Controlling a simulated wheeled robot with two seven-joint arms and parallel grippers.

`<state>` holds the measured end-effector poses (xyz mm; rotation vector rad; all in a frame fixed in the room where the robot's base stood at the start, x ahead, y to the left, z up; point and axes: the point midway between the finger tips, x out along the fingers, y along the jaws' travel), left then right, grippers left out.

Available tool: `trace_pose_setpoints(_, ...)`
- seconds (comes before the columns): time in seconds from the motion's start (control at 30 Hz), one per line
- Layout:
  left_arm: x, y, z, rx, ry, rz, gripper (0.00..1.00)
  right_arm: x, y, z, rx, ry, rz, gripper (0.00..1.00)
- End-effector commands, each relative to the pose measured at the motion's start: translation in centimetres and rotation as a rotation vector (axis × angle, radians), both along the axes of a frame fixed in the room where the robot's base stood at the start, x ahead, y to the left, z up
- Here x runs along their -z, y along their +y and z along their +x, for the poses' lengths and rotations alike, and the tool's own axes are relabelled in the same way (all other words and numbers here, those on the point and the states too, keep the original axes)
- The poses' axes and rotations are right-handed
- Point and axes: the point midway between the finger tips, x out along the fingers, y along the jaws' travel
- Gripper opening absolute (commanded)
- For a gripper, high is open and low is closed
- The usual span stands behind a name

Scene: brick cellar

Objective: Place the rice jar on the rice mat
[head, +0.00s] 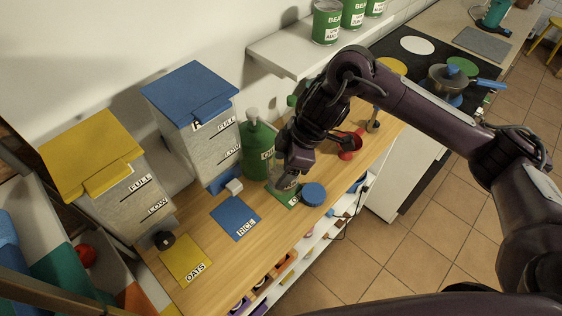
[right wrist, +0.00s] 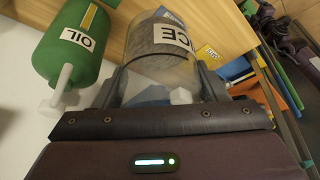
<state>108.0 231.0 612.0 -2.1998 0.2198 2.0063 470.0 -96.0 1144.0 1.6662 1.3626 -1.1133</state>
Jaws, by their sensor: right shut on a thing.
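The rice jar (right wrist: 160,45) is a clear jar with a white label, partly cut off, whose letters "CE" show. My right gripper (right wrist: 160,92) is shut on it, one finger on each side. In the head view the right gripper (head: 288,165) is over the green mat, beside the green oil bottle (head: 257,150), and mostly hides the jar. Whether the jar touches the counter there I cannot tell. The rice mat (head: 235,217) is a flat blue square labelled RICE, bare, left of the gripper. My left gripper is not in view.
The blue-topped dispenser (head: 205,135) with a pale spout stands behind the rice mat. A yellow oats mat (head: 186,260) lies left, a green mat (head: 285,197) right. A blue round lid-like thing (head: 313,194) is near the counter's front edge. A red stand (head: 348,145) is farther right.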

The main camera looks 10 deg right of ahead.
Motion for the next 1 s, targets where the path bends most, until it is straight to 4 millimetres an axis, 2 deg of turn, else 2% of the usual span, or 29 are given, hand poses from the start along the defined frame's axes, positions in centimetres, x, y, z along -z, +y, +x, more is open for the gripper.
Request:
trace_pose_setpoints(0.2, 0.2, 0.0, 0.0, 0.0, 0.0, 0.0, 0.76, -0.5, -0.1, 0.0, 0.007, -0.001, 0.0, 0.38)
trace_pose_setpoints(0.37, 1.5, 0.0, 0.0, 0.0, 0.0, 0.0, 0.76, 0.2, -0.7, 0.1, 0.087, -0.003, -0.003, 0.38)
trace_pose_setpoints(1.0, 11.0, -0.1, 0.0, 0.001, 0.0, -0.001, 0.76, 5.3, -6.4, 0.8, 0.951, -0.009, 0.001, 0.38)
